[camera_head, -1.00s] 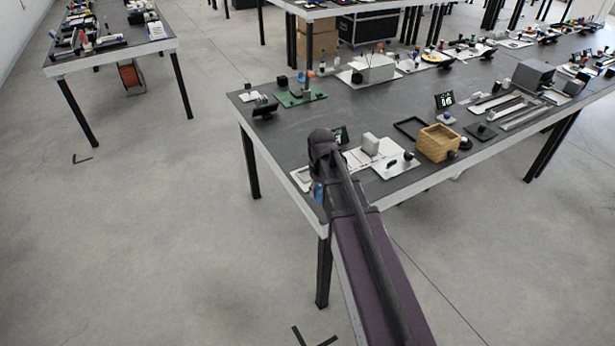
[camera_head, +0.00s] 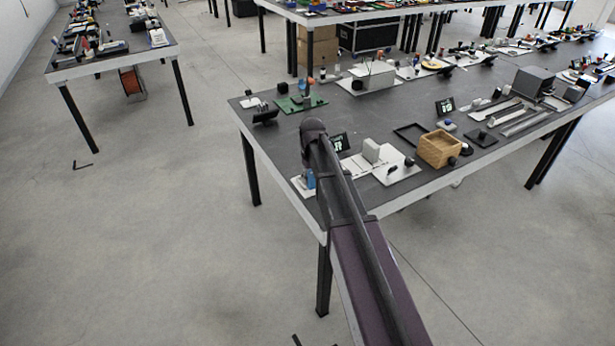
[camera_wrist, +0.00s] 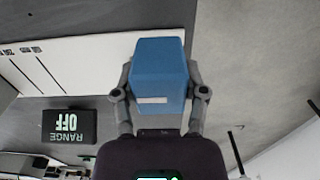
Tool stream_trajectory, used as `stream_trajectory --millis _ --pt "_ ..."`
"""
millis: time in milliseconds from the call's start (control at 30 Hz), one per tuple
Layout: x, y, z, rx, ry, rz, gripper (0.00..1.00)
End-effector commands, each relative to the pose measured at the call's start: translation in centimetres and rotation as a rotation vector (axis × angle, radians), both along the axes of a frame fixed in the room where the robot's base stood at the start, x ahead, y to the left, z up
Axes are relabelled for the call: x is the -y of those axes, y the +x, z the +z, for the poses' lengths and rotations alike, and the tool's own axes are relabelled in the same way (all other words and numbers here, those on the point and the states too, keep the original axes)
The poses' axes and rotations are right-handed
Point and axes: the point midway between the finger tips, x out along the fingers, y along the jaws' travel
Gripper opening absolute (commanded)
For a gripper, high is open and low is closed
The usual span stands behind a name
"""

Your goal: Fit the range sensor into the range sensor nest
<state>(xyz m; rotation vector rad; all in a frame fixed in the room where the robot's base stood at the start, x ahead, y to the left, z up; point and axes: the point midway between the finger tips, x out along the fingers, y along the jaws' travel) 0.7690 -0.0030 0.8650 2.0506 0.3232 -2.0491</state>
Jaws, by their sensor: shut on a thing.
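My gripper (camera_wrist: 160,100) is shut on a blue block, which I take to be the range sensor (camera_wrist: 158,70), with one finger on each side. The block has a small pale label and fills the upper middle of the wrist view. It also shows in the head view as a small blue shape (camera_head: 309,180) just left of my arm, near the table's front left corner. A white plate (camera_wrist: 85,65) with dark slots lies behind and left of it in the wrist view. I cannot make out the nest itself. A dark display (camera_wrist: 70,122) reads "RANGE OFF", upside down.
On the dark table (camera_head: 290,140) stand a pale upright block (camera_head: 371,150), a wooden box (camera_head: 439,148) and a green board (camera_head: 300,103). My arm hides part of the table's front left. Bare floor lies left of the table.

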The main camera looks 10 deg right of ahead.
Motion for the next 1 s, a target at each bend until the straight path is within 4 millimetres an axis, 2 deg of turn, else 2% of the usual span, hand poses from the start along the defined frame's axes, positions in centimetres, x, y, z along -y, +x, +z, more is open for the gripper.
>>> stream_trajectory --millis 33,100,300,733,933,1000 --pt "-0.1 1.5 -0.2 0.000 0.000 0.000 0.08" --pt "-0.1 2.6 -0.3 0.000 0.000 0.000 0.08" --pt "-0.3 4.5 -0.4 0.000 0.000 -0.001 0.08" --pt "-0.2 4.8 -0.4 0.000 0.000 -0.002 0.08" --pt "-0.3 6.3 -0.6 0.000 0.000 -0.001 0.08" --pt "-0.3 6.1 -1.4 0.000 0.000 -0.002 0.08"
